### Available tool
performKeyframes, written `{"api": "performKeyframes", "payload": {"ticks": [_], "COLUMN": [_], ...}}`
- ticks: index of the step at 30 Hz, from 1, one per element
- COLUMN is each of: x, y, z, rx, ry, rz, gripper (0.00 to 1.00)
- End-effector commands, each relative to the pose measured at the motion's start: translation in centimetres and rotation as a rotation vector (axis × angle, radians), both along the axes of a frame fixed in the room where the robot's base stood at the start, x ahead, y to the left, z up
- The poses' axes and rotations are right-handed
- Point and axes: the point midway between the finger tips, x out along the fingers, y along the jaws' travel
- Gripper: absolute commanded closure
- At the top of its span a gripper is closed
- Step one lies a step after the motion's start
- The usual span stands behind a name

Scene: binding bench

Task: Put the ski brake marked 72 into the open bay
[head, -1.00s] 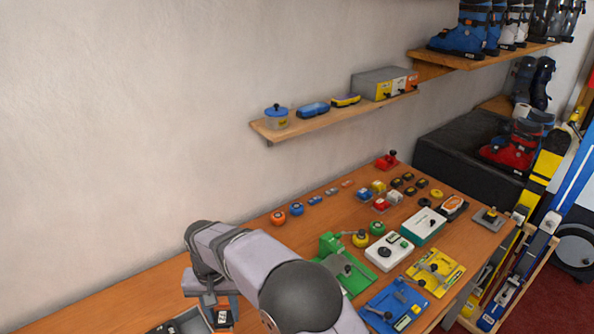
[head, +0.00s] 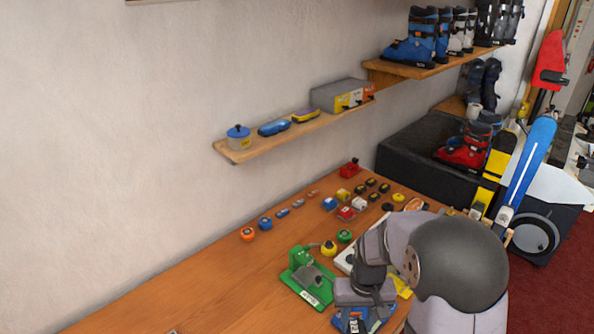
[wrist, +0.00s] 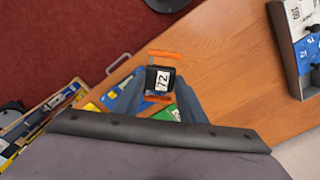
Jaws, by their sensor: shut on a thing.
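A black ski brake (wrist: 151,78) with a white label marked 72 is in the wrist view, between the blue-grey fingers of my gripper (wrist: 158,86). The gripper is shut on it. Orange strips show above and below the brake. In the head view my gripper (head: 357,318) hangs over the front part of the bench, right of the green fixture (head: 305,286), and my arm covers much of what lies around it. I cannot make out the open bay in either view, nor whether the brake touches anything below.
The wooden bench (head: 215,290) is clear at left. Several small coloured pieces and a red device (head: 349,168) stand farther back. A grey tray (wrist: 291,75) with several pieces lies at the wrist view's top right.

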Motion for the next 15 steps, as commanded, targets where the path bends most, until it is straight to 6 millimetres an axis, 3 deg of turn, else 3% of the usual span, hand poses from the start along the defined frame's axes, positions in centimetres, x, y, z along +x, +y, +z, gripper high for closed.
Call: {"api": "performKeyframes", "payload": {"ticks": [9, 15], "x": [-0.3, 0.9], "y": [-0.4, 1.4], "z": [0.0, -0.7], "rx": [0.000, -0.001], "ry": [-0.001, -0.021], "rz": [-0.001, 0.038], "gripper": [0.81, 0.81]}}
